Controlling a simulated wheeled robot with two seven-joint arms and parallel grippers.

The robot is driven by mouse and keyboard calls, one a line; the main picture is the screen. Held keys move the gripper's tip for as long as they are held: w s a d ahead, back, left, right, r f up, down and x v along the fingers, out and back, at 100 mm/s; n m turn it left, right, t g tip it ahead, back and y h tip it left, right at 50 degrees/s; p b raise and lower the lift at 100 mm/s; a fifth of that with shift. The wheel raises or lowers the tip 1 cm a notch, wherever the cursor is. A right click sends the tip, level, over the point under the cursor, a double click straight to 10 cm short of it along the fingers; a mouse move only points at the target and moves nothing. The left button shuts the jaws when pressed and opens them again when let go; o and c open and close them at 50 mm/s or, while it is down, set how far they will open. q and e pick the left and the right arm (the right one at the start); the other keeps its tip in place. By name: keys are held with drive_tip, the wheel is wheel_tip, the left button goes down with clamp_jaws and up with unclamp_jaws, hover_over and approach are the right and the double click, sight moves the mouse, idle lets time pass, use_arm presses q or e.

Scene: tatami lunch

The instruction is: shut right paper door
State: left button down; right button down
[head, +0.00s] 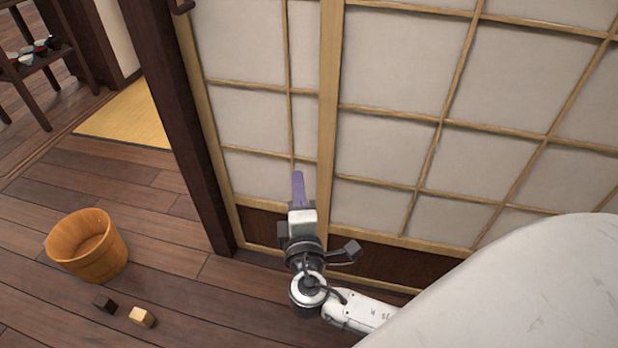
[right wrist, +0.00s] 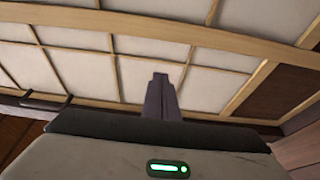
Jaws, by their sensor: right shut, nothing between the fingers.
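The right paper door (head: 480,130) is a wooden lattice with pale paper panels and a dark lower board. It fills the right and middle of the head view. A vertical wooden stile (head: 331,90) runs down it, with a narrower strip of lattice panels (head: 248,110) to its left, beside a dark post. My right gripper (head: 298,178) is shut and empty, its purple fingers pointing up in front of the lattice near the stile. In the right wrist view the shut fingers (right wrist: 160,95) stand before the lattice (right wrist: 85,72). I cannot tell whether they touch it. My left gripper is not in view.
A dark wooden post (head: 180,120) stands left of the lattice. A wooden bucket (head: 88,245) sits on the plank floor at the left, with a dark block (head: 105,303) and a light block (head: 142,317) nearby. A shelf with bowls (head: 30,62) and a yellow mat (head: 125,115) lie beyond.

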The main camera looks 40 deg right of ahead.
drive_tip(key=w+d+b, duration=0.1)
drive_tip(key=w+d, duration=0.4)
drive_tip(key=d, duration=0.2)
drive_tip(key=shift+w+d, duration=0.15)
drive_tip(key=shift+d, duration=0.15)
idle(0.3)
